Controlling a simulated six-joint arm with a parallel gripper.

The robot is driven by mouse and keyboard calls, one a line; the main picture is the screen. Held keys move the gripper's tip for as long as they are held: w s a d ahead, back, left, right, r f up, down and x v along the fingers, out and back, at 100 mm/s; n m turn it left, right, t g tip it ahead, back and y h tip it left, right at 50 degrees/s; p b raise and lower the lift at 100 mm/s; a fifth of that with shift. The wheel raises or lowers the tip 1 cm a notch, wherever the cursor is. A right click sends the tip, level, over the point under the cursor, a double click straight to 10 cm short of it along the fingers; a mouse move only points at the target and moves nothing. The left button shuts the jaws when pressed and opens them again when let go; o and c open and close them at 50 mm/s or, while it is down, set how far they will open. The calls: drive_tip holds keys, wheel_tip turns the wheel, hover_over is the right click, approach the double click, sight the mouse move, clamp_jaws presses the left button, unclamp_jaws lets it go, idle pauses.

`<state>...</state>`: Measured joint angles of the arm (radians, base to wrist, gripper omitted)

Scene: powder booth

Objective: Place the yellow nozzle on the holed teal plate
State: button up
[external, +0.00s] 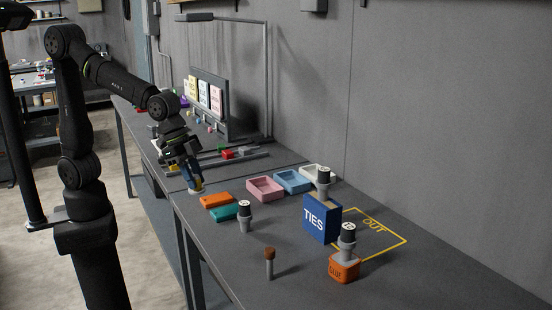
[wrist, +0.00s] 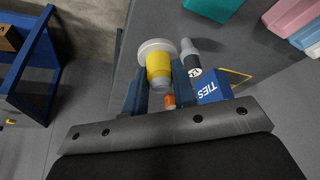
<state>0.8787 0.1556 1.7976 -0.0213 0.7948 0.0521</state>
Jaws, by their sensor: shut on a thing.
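My gripper (external: 193,182) is shut on the yellow nozzle, above the left edge of the table. In the wrist view the yellow nozzle (wrist: 158,68) sits between the two blue fingers of my gripper (wrist: 158,84), with a wide white disc at one end. In the external view the fingers mostly hide it; only a pale end shows below them. The teal plate (external: 224,213) lies on the table, to the right of and nearer the camera than my gripper. Its corner shows at the top of the wrist view (wrist: 213,8). I cannot make out its hole.
An orange plate (external: 216,200) lies between my gripper and the teal plate. A black-banded grey nozzle (external: 245,216) stands close to the teal plate's right. Pink (external: 266,188) and blue (external: 292,181) trays lie behind. The TIES box (external: 322,218) and an orange box (external: 344,268) each carry a nozzle.

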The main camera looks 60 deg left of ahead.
drive_tip(key=w+a+f, duration=0.1)
drive_tip(key=w+f, duration=0.1)
drive_tip(key=w, duration=0.1)
drive_tip(key=w+a+f, duration=0.1)
drive_tip(key=w+f, duration=0.1)
drive_tip(key=w, duration=0.1)
drive_tip(key=w+a+f, duration=0.2)
drive_tip(key=w, duration=0.2)
drive_tip(key=shift+w+f, duration=0.1)
drive_tip(key=shift+f, duration=0.15)
drive_tip(key=shift+w+a+f, duration=0.1)
drive_tip(key=shift+f, duration=2)
drive_tip(key=shift+f, duration=0.15)
drive_tip(key=o, duration=1)
drive_tip(key=v, duration=1.2)
